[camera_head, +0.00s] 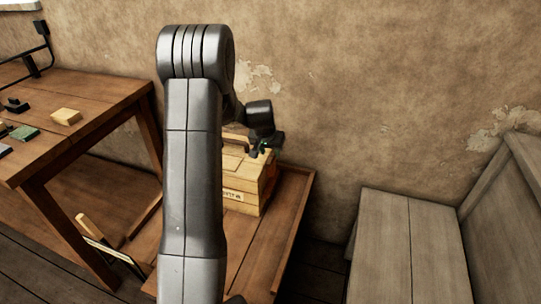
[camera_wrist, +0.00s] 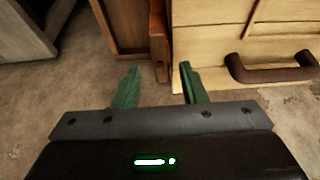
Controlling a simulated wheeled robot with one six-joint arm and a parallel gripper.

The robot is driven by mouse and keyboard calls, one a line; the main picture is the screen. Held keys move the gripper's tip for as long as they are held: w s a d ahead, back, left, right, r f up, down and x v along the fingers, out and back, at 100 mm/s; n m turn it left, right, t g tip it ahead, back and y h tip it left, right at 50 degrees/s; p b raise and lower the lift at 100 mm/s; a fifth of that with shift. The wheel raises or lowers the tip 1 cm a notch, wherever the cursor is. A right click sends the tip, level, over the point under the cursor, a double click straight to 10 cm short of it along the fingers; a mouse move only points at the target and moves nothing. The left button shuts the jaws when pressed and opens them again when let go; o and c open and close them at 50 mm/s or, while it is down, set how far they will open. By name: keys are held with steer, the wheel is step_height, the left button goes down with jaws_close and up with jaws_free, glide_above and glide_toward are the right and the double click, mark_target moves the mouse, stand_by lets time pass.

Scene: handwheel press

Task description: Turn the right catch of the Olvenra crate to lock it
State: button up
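The light wooden crate (camera_head: 250,186) stands on a low wooden table, partly hidden behind my arm; the end of its label shows but is too small to read. In the wrist view the crate (camera_wrist: 208,44) fills the upper right, with a dark brown handle (camera_wrist: 270,70) on it. My gripper (camera_wrist: 160,70) is open, its two green fingers apart with nothing between them. In the head view my gripper (camera_head: 268,146) is at the crate's upper right. I cannot clearly make out the right catch in either view.
The low table (camera_head: 290,212) has a raised rim at its right. A taller workbench (camera_head: 95,95) with small blocks is at the left. A grey wooden bench (camera_head: 408,245) stands at the right. The plastered wall (camera_head: 390,100) is close behind the crate.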

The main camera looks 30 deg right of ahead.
mark_target(271, 158)
steer(key=shift+x, duration=1.45)
jaws_close()
